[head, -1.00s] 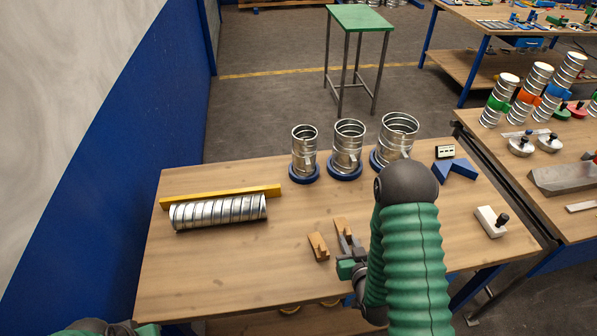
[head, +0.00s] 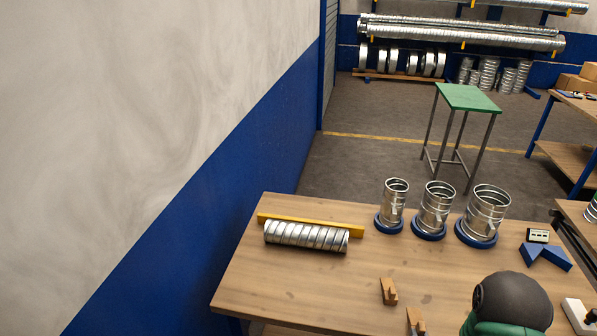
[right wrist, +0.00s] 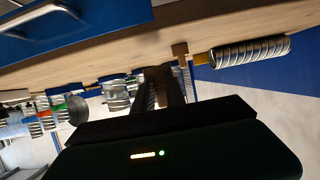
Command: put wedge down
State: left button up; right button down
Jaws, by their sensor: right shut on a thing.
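One brown wooden wedge (head: 388,291) stands on the bench, right of the spiral duct (head: 306,236). A second wooden wedge (head: 416,320) shows at the bottom edge of the head view, where my right gripper holds it; its lower part is cut off. My right gripper's dark fingers (right wrist: 164,84) show in the right wrist view, shut on a wedge that is hard to make out between them. A brown block (right wrist: 180,50) shows just beyond the fingers; I cannot tell which wedge it is. My left gripper is out of view.
A yellow bar (head: 310,224) lies behind the duct. Several metal duct collars (head: 434,208) stand on blue rings at the back of the bench. A blue angled block (head: 546,256) and a small display (head: 538,236) are at the right. The bench (head: 300,290) is clear at front left.

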jog(key=w+a+n+g+y, duration=0.2)
jog(key=a+n+y, duration=0.7)
jog(key=a+y, duration=0.1)
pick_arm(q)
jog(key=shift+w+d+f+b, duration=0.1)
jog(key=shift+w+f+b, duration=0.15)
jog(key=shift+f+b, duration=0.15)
pick_arm(e)
jog(key=s+a+n+g+y, duration=0.2)
jog(key=s+n, duration=0.1)
jog(key=s+a+n+g+y, duration=0.1)
jog(key=s+y, duration=0.1)
jog(key=shift+s+f+n+g, duration=0.1)
jog(key=shift+n+g, duration=0.2)
jog(key=shift+d, duration=0.1)
